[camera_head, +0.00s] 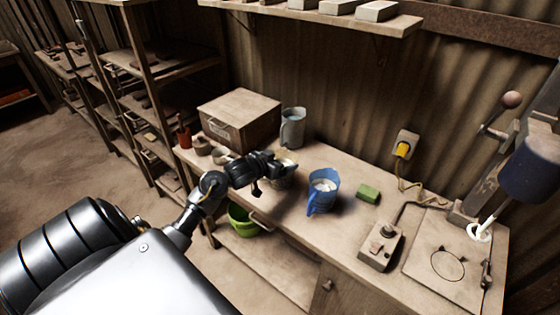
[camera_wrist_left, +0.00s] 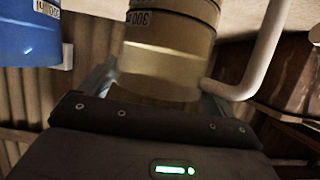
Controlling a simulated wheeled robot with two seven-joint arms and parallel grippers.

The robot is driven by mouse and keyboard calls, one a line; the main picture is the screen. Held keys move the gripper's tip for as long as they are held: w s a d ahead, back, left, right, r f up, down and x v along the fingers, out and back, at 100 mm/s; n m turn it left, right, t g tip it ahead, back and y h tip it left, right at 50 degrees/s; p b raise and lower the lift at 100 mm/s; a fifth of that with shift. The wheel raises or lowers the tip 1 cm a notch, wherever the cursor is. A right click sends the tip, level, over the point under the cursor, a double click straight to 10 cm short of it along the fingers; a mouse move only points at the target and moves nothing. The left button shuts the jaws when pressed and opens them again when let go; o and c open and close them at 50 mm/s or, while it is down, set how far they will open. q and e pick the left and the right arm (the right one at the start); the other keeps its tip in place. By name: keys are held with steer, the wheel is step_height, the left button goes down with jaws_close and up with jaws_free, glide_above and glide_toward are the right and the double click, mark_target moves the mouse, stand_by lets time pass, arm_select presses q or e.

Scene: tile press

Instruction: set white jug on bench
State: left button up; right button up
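My left gripper (camera_head: 280,167) reaches over the bench (camera_head: 262,199) from the left. In the left wrist view its fingers lie against both sides of a pale cream-white jug (camera_wrist_left: 165,62), with a dark scale label and a pale handle at right. In the head view only part of this jug (camera_head: 284,181) shows past the gripper, low over the bench; I cannot tell whether its base touches the wood. A blue jug (camera_head: 321,197) with white contents stands to its right; it also shows in the left wrist view (camera_wrist_left: 28,38). My right gripper is not in view.
A grey jug (camera_head: 292,128) stands at the back beside a wooden box (camera_head: 240,118). A green block (camera_head: 368,193), a switch box (camera_head: 380,247) and the press plate (camera_head: 446,262) lie to the right. A green bowl (camera_head: 241,219) is below the bench top.

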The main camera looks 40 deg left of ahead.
arm_select(q)
steer(key=shift+o, duration=0.7)
steer(key=v, duration=1.2)
steer(key=shift+r, duration=0.2)
